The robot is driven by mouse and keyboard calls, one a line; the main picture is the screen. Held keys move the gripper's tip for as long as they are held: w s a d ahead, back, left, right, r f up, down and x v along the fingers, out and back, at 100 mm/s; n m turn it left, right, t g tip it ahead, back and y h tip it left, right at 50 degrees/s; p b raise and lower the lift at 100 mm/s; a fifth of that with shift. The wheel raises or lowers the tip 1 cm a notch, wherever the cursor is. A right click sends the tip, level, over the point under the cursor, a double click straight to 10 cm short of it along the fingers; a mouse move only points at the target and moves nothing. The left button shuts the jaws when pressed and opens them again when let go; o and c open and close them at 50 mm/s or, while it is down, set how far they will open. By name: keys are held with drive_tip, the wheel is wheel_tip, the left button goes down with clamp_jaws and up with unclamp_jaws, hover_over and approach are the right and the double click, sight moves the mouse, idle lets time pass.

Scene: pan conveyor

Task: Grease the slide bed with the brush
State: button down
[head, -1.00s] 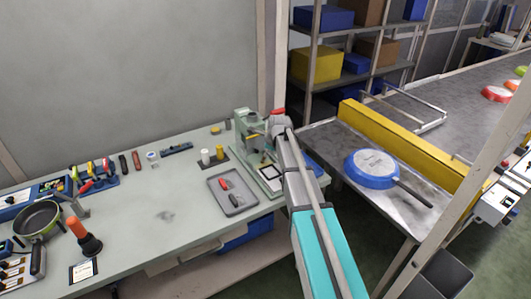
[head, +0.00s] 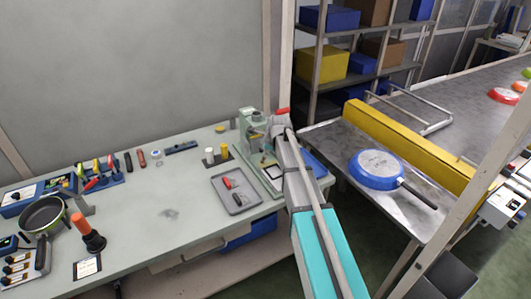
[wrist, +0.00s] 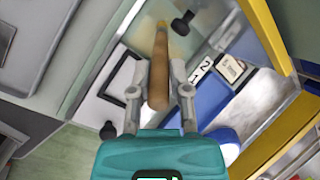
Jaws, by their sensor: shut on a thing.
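My gripper (wrist: 163,78) is shut on a brush (wrist: 158,88) with a brown wooden handle. The brush's yellowish end points away from the gripper, over the pale green machine in the wrist view. Whether its tip touches the machine cannot be told. In the head view the green machine (head: 250,121) stands at the right end of the bench, and my arm hides part of it along with the gripper and brush. A dark-framed white square (wrist: 112,84) lies on the machine's base. The slide bed cannot be clearly picked out.
A grey tray (head: 244,206) with red and black items lies left of the machine. White and yellow cylinders stand behind it. A blue bin (wrist: 214,98) with number labels is right of the brush. A blue pan (head: 374,168) sits on the conveyor, beside a yellow rail (head: 400,140).

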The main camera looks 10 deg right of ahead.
drive_tip(key=shift+a, duration=0.8)
drive_tip(key=shift+w+d, duration=0.3)
drive_tip(key=shift+d, duration=0.5)
drive_tip(key=shift+d, duration=0.15)
drive_tip(key=shift+w+d, duration=0.25)
drive_tip(key=shift+d, duration=0.4)
drive_tip(key=shift+d, duration=0.15)
drive_tip(key=shift+w+d, duration=0.25)
drive_tip(key=shift+d, duration=0.45)
drive_tip(key=shift+w+d, duration=0.1)
drive_tip(key=shift+d, duration=0.1)
idle(0.4)
